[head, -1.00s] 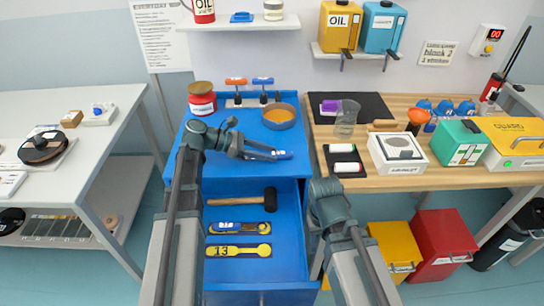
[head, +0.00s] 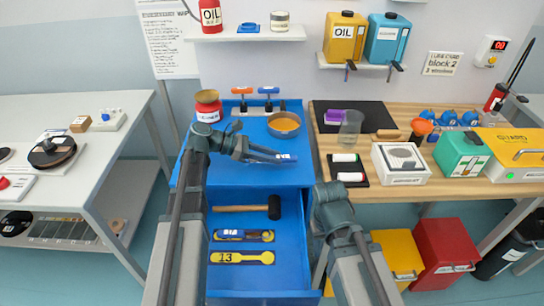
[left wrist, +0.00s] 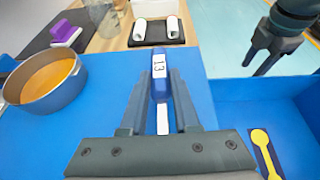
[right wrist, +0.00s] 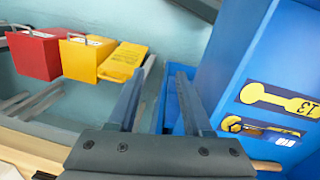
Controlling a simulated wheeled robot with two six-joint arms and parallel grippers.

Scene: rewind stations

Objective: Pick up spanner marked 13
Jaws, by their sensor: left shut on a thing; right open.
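My left gripper (head: 278,157) is shut on a blue-handled spanner (left wrist: 160,75) with a white label reading 13. It is held above the blue cabinet top, between the fingers (left wrist: 160,110) in the left wrist view. In the open blue drawer, a yellow spanner-shaped outline marked 13 (head: 241,257) lies bare. Above it, another outline (head: 225,236) holds a tool with a blue handle and a label, too small to read. My right gripper (right wrist: 157,85) is open and empty beside the drawer; in the head view its fingers are mostly hidden.
A mallet (head: 274,208) lies at the back of the drawer (head: 285,270). A pan (head: 284,123) and a red jar (head: 208,107) stand behind my left gripper on the cabinet top. A wooden bench (head: 380,190) with boxes is to the right, a white table (head: 110,120) to the left.

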